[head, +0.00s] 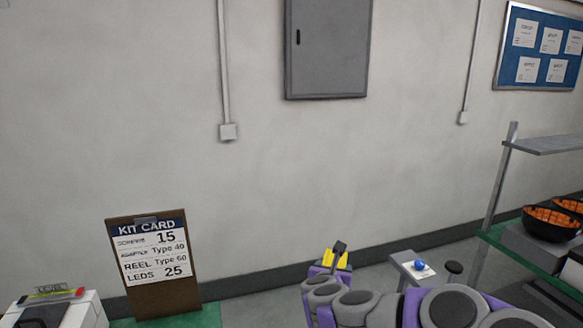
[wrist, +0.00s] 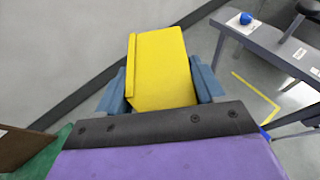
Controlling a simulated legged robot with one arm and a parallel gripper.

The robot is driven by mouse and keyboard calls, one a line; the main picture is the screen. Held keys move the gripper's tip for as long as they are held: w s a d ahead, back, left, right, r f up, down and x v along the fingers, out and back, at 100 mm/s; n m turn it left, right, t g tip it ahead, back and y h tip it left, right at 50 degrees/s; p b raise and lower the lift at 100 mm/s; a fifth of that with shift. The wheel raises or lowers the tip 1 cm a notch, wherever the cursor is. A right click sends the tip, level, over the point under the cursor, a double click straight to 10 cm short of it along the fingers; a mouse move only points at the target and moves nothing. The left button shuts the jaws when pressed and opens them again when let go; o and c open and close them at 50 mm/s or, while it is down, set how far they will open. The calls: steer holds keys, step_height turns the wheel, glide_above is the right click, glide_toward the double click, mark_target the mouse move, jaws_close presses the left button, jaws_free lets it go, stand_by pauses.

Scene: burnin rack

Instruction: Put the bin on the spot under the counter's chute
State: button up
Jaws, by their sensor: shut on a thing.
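My gripper (wrist: 160,92) is shut on a yellow thing (wrist: 160,60) with flat faces, held between two blue-grey fingers. It may be the bin, but its full shape does not show. In the head view my gripper (head: 328,268) is at the lower middle, in front of the wall, with a little yellow showing. No counter with a chute can be made out in either view. A yellow line with a corner (wrist: 264,98) is marked on the floor at the right of the wrist view; whether it is the spot, I cannot tell.
A grey bench (head: 408,267) with a blue dome (head: 420,265) stands right of my gripper, by a dark round stool (head: 454,268). A rack (head: 497,200) holds black bowls of orange pieces (head: 550,220). A kit card board (head: 154,266) and a white machine (head: 60,312) are left.

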steer(key=w+d+f+n+y, duration=0.1)
steer(key=d+f+n+y, duration=0.2)
steer(key=f, duration=0.8)
steer(key=shift+w+d+t+y, duration=0.2)
steer(key=shift+t+y, duration=0.1)
steer(key=shift+f, duration=0.1)
step_height(320, 180, up, 13)
steer(key=s+m+h, duration=0.2)
steer(key=m+h, duration=0.1)
steer(key=h, duration=0.1)
steer(key=shift+s, duration=0.3)
